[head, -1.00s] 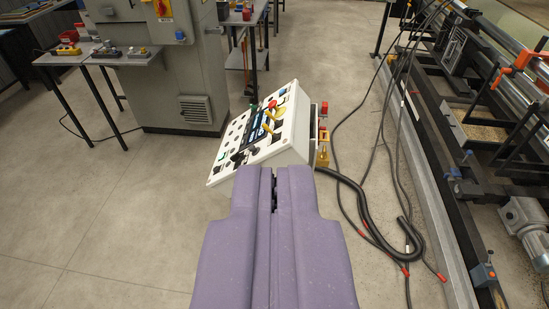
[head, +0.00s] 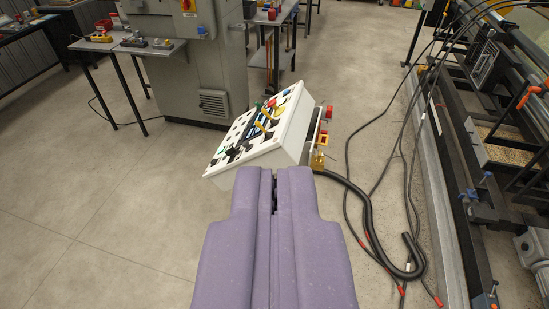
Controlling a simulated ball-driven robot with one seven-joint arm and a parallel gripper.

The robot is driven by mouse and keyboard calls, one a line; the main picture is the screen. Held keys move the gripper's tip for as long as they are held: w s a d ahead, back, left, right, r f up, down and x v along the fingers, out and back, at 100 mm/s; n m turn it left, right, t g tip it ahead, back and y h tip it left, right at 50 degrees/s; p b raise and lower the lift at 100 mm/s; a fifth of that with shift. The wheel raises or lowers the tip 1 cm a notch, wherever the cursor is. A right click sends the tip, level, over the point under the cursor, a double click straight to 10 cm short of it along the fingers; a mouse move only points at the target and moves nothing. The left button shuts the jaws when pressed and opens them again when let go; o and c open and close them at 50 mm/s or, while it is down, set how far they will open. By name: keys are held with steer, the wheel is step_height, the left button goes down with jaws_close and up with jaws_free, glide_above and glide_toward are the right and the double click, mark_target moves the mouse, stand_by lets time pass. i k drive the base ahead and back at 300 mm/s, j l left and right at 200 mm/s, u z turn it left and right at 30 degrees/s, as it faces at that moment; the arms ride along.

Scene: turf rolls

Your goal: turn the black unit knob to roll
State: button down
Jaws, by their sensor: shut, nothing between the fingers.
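A white control panel box (head: 278,143) stands in the middle of the head view, its sloped face turned to the left and away. The face carries several black, green, yellow and red controls, seen at a steep angle. Black knobs (head: 233,155) show near its lower left part, but I cannot tell which one is the unit knob. My purple gripper (head: 275,172) is shut and empty. In the picture its tips lie just below the panel's lower edge; I cannot tell the gap in depth. No contact with a knob is visible.
Black cables and a thick hose (head: 365,205) run over the floor right of the panel. A machine frame (head: 490,140) fills the right side. A grey cabinet (head: 195,70) and a side table (head: 130,46) stand behind at left. The floor at left is clear.

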mark_target(232, 152)
steer(key=i+j, duration=0.3)
steer(key=i, duration=0.2)
steer(key=i+j, duration=0.25)
steer(key=i, duration=0.25)
steer(key=i+j, duration=0.3)
steer(key=i, duration=0.2)
steer(key=i+j, duration=0.3)
steer(key=i, duration=0.25)
steer(key=i+j, duration=0.25)
steer(key=i, duration=0.25)
